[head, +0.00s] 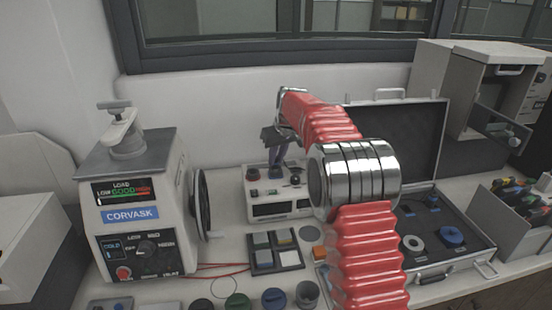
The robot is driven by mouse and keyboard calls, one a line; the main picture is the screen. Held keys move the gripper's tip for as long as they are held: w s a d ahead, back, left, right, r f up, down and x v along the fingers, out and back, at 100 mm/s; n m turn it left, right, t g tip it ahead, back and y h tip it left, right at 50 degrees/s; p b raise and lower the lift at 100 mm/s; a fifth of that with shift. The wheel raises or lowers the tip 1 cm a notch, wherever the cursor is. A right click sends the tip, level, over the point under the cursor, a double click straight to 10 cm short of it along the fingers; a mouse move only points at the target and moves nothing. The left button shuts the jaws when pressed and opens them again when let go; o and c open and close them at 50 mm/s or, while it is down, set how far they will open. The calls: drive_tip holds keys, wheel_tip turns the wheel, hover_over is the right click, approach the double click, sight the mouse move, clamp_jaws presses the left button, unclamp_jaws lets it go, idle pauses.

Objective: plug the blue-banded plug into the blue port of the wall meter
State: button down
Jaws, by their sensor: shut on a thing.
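My gripper (273,138) is small and dark at the far end of my red arm, in front of the back wall. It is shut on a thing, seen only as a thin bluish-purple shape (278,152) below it. This looks like the plug, but its blue band cannot be made out. A white box (282,209) with knobs and a dark display stands directly below, near the wall, and may be the wall meter. The gripper and held thing appear over its top. A blue port cannot be made out, and my arm hides part of the area to the right.
A CORVASK press (137,213) stands at left. A tray of square pieces (276,254) and several round cups lie in front. An open case (468,251) and a tool bin (510,213) stand at right. Red wires (222,266) cross the bench.

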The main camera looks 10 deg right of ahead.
drive_tip(key=shift+f, duration=0.3)
drive_tip(key=c, duration=1.6)
unclamp_jaws()
drive_tip(key=shift+o, duration=0.2)
drive_tip(key=o, duration=0.5)
drive_tip(key=shift+o, duration=0.2)
drive_tip(key=shift+r, duration=0.1)
drive_tip(key=shift+r, duration=3.65)
